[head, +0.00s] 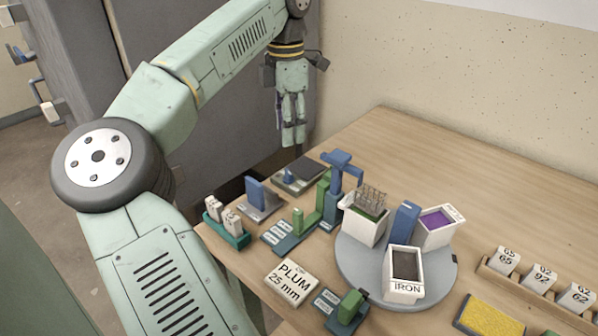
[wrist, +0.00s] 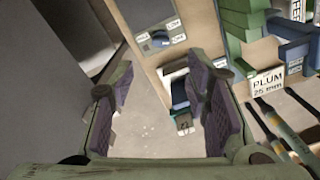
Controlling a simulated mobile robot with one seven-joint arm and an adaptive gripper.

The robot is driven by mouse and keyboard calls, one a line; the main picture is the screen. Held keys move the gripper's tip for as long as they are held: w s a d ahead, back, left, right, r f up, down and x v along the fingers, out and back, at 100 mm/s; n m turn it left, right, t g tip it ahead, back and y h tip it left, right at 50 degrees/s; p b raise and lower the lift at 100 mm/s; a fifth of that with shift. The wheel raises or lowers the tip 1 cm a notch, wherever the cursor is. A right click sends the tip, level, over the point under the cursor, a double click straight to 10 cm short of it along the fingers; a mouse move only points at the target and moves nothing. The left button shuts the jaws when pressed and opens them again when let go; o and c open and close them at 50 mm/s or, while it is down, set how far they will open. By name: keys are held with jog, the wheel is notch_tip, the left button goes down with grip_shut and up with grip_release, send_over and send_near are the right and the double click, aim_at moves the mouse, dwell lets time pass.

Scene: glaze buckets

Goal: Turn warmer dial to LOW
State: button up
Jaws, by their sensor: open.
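In the wrist view my gripper (wrist: 165,88) is open and empty.
A blue upright block (head: 255,193), green and blue fixtures (head: 322,198) and a PLUM 25 mm sign (head: 291,282) stand nearby. A round grey turntable (head: 358,270) holds white buckets. A grey cabinet (head: 215,110) stands behind my arm. The table's back right is clear.

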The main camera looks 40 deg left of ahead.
aim_at(289, 171)
notch_tip(289, 171, down, 11)
jog(key=shift+r+p, duration=0.1)
jog(key=shift+p, duration=0.6)
jog(key=shift+c, duration=0.3)
grip_shut()
